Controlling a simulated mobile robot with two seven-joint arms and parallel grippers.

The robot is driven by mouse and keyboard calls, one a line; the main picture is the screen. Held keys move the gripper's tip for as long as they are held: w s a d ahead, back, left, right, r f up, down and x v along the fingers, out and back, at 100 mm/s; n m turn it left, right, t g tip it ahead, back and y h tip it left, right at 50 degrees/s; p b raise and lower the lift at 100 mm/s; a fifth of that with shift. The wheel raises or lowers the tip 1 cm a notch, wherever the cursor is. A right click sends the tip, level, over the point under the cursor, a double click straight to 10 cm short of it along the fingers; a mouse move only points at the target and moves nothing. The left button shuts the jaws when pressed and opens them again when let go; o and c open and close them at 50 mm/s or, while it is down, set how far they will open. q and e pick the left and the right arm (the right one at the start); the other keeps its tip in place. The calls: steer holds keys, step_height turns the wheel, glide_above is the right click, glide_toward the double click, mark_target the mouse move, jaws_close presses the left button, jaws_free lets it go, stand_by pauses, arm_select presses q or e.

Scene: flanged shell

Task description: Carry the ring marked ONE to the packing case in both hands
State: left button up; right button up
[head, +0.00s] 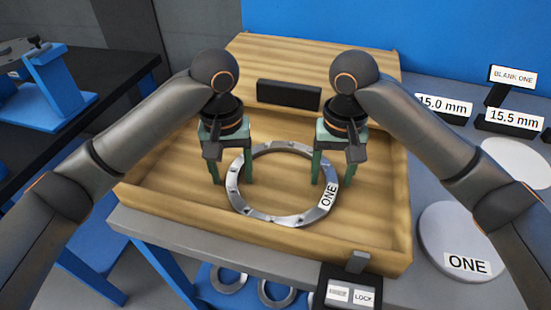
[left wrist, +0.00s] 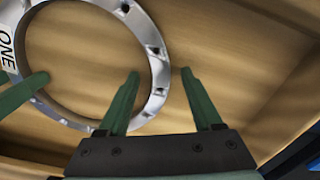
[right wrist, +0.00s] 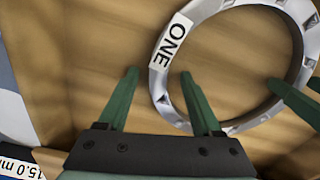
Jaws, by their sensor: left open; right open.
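The ring marked ONE (head: 282,219) is a silver flanged ring with holes, lying flat inside the open wooden packing case (head: 150,205). Its ONE label faces the front right and also shows in the right wrist view (right wrist: 170,45). My left gripper (head: 231,183) is open, one finger inside the ring and one outside, with the rim (left wrist: 157,75) between them. My right gripper (head: 338,184) is open and straddles the opposite side of the rim in the same way. I cannot tell whether the fingers touch the ring.
The case's lid (head: 310,60) stands open at the back. A round grey disc marked ONE (head: 455,235) and size signs (head: 443,106) are on the grey table at right. A latch box (head: 348,290) is at the front. More rings (head: 275,291) lie on a blue shelf below.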

arm_select(q)
steer(key=shift+r, duration=0.1)
arm_select(e)
steer(key=shift+a, duration=0.1)
arm_select(q)
step_height(320, 180, up, 12)
arm_select(e)
step_height(320, 180, up, 12)
stand_by(0.9)
stand_by(0.3)
